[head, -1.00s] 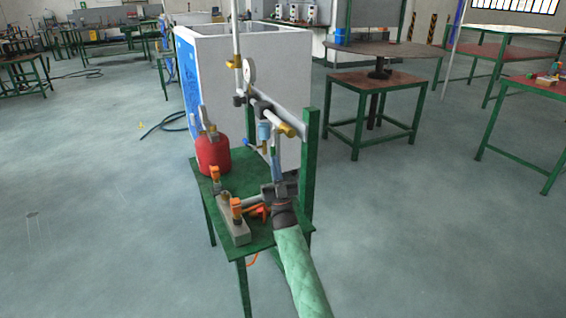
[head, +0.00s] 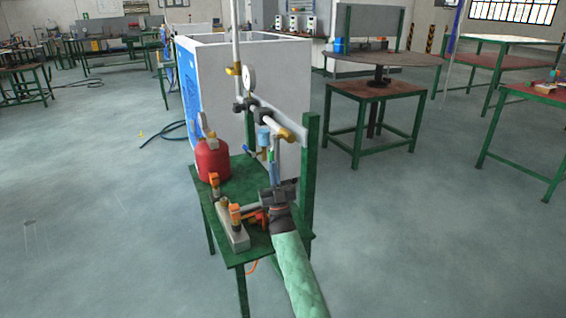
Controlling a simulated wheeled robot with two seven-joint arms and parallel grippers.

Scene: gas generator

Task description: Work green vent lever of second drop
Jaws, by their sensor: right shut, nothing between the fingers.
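A gas manifold stands over a small green table (head: 235,175). Its grey horizontal pipe (head: 282,117) ends in a brass cap (head: 286,134) and carries a round gauge (head: 248,78). A drop with a blue body (head: 263,137) hangs near the brass-capped end. A small blue lever (head: 246,150) shows to its left. I cannot make out a green vent lever; it is too small or hidden behind my gripper. My right gripper (head: 276,172) points up just below the brass-capped end, close to the blue-bodied drop, shut and empty. Contact cannot be told. My left gripper is out of view.
A red canister (head: 213,161) stands at the table's back left. A grey block (head: 233,231) with orange-topped fittings (head: 235,213) sits at the front left. A green post (head: 309,165) rises right of my gripper. A white box cabinet (head: 285,80) stands behind. Floor to the left is open.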

